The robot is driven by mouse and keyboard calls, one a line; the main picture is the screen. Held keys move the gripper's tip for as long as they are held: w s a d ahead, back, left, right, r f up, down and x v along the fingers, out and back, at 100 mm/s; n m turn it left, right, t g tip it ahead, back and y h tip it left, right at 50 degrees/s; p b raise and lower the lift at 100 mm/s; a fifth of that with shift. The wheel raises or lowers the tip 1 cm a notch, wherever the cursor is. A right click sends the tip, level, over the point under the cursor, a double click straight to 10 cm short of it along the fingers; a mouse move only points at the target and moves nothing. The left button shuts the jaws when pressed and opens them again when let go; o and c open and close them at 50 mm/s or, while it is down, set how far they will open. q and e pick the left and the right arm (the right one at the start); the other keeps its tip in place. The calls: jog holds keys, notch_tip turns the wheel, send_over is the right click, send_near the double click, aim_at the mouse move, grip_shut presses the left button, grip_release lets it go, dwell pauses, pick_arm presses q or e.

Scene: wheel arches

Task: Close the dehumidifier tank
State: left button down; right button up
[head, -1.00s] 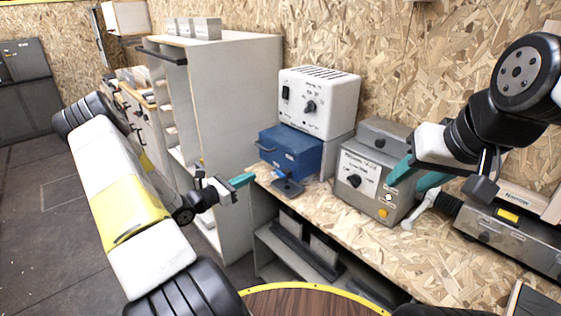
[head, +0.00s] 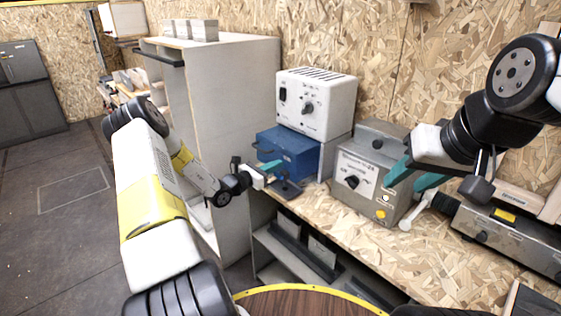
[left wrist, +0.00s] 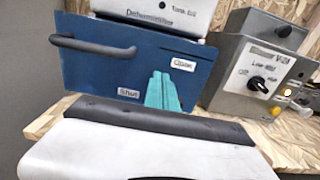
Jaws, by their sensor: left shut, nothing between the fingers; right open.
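The dehumidifier (head: 316,103) is a white box with a dial and a vented top, on the bench against the wall. Its blue tank (head: 290,150) sits beneath it and juts out at the front. The tank also shows in the left wrist view (left wrist: 100,67), with a dark handle at its left and small labels. My left gripper (head: 272,166) has its teal fingers shut and empty, at the tank's front face; in the left wrist view the fingers (left wrist: 162,92) overlap the face's lower right part. Whether they touch it I cannot tell. My right gripper (head: 412,178) is open, before the grey device.
A grey device (head: 362,172) with a dial stands right of the dehumidifier. A small dark stand (head: 287,188) sits on the bench (head: 330,210) below the tank. A tall cabinet (head: 235,100) is at the left. Another grey unit (head: 510,240) lies at the right.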

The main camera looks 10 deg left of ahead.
pick_arm(q)
jog(key=x, duration=1.1)
jog(key=shift+d, duration=0.1)
jog(key=shift+w+d, duration=0.15)
jog(key=shift+w, duration=0.1)
jog(key=shift+r, duration=0.1)
jog(key=shift+r, duration=0.1)
